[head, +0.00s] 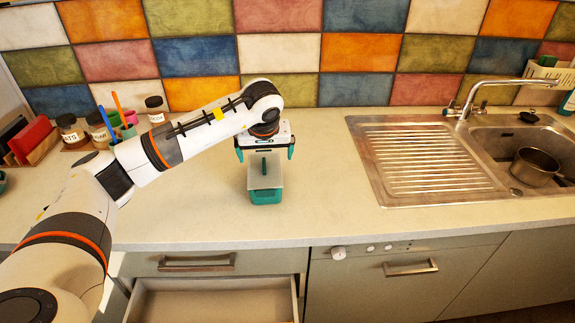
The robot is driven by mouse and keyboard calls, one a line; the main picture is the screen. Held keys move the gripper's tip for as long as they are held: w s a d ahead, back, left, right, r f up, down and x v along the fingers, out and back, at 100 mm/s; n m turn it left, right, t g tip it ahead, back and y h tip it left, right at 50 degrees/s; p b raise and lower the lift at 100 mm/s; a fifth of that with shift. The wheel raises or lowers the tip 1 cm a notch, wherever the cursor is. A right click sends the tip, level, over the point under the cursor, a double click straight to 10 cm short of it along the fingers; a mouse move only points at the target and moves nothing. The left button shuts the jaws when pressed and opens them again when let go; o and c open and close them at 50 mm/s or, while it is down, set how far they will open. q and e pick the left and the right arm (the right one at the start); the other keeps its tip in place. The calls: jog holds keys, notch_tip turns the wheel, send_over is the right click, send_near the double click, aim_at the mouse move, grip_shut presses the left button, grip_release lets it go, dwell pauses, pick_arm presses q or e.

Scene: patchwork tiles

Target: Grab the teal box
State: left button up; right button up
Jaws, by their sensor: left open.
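The teal box (265,197) stands on the pale worktop, in the middle of the head view. It has a teal body and a light grey lid with a small teal upright piece on top. My left gripper (264,154) is open, with its teal fingers spread to either side above the far part of the box. The fingers look apart from the box; the exact height above it is hard to tell. My right gripper does not show.
An open drawer (212,300) sits below the worktop's front edge. Jars (71,131) and a red item (30,138) stand at the left. A sink with a pot (534,166) and a ribbed drainer (425,158) are at the right. The worktop right of the box is clear.

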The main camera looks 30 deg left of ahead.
aim_at(266, 167)
pick_arm(q)
jog(key=shift+w+f, duration=0.15)
jog(key=shift+f, duration=0.2)
jog(key=p+x, duration=0.1)
jog(key=x, duration=0.3)
jog(key=shift+a+f+p, duration=0.2)
jog(key=shift+f+p, duration=0.15)
jog(key=shift+p, duration=0.05)
jog(key=shift+w+a+f, duration=0.15)
jog(key=shift+w+f, duration=0.15)
jog(key=shift+f, duration=0.3)
jog(key=p+x, duration=0.1)
jog(key=x, duration=0.1)
jog(key=p+x, duration=0.1)
jog(key=x, duration=0.1)
jog(key=shift+w+a, duration=0.1)
jog(key=shift+a, duration=0.3)
jog(key=shift+w+f, duration=0.15)
jog(key=shift+f, duration=0.05)
jog(key=c, duration=0.9)
jog(key=shift+r, duration=0.1)
